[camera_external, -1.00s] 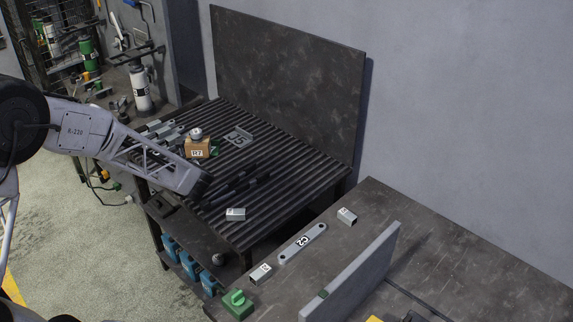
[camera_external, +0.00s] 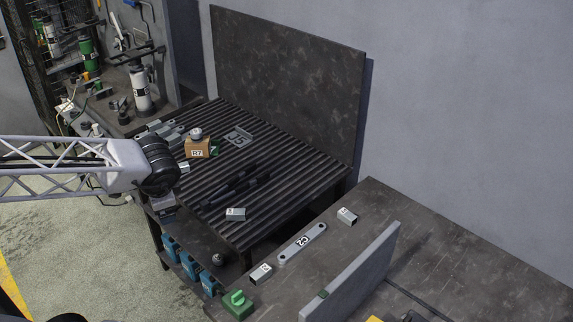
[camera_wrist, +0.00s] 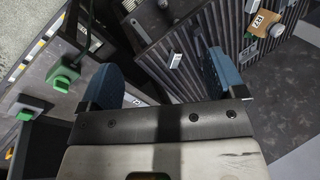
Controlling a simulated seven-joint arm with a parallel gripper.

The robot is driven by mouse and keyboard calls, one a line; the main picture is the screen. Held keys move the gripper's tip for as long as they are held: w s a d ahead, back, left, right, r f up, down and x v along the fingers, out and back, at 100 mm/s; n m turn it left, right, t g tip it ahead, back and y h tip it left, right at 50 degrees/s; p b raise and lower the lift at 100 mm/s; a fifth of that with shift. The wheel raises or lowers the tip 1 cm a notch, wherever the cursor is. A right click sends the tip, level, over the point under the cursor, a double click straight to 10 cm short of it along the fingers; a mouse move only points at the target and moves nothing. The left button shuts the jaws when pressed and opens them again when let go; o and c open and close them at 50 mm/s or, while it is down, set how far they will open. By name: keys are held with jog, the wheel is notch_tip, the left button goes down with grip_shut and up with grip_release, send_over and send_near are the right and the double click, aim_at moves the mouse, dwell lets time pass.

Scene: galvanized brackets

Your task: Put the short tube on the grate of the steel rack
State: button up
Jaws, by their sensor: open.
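Several short square grey tubes are in view, and I cannot tell which one the task means. One tube (camera_external: 235,214) lies on the dark slatted grate of the steel rack (camera_external: 285,207), near its front edge. Two more lie on the dark table, one at the back (camera_external: 347,216) and one nearer the front (camera_external: 260,274). In the wrist view, a grey tube (camera_wrist: 175,60) lies on the slatted surface, beyond my gripper (camera_wrist: 163,78). My gripper's blue fingers are wide apart with nothing between them. In the external view my wrist hangs at the rack's left edge and the fingers are not clear.
An orange block marked R7 (camera_external: 197,147) and a grey bracket (camera_external: 238,138) are on the grate. Dark bars (camera_external: 232,188) lie mid-grate. A flat link (camera_external: 302,243), a green block (camera_external: 237,304) and an upright grey plate (camera_external: 352,272) are on the table. A tall dark panel (camera_external: 290,80) backs the rack.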

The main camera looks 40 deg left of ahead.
jog(key=s+d+r+n+t+h, duration=0.1)
jog(key=s+d+r+n+h, duration=0.1)
jog(key=s+d, duration=0.5)
jog(key=d+n+h, duration=0.1)
jog(key=d+h, duration=0.1)
jog(key=shift+d+r+n, duration=0.25)
jog(key=shift+d+n, duration=0.05)
jog(key=shift+n, duration=0.1)
dwell(0.7)
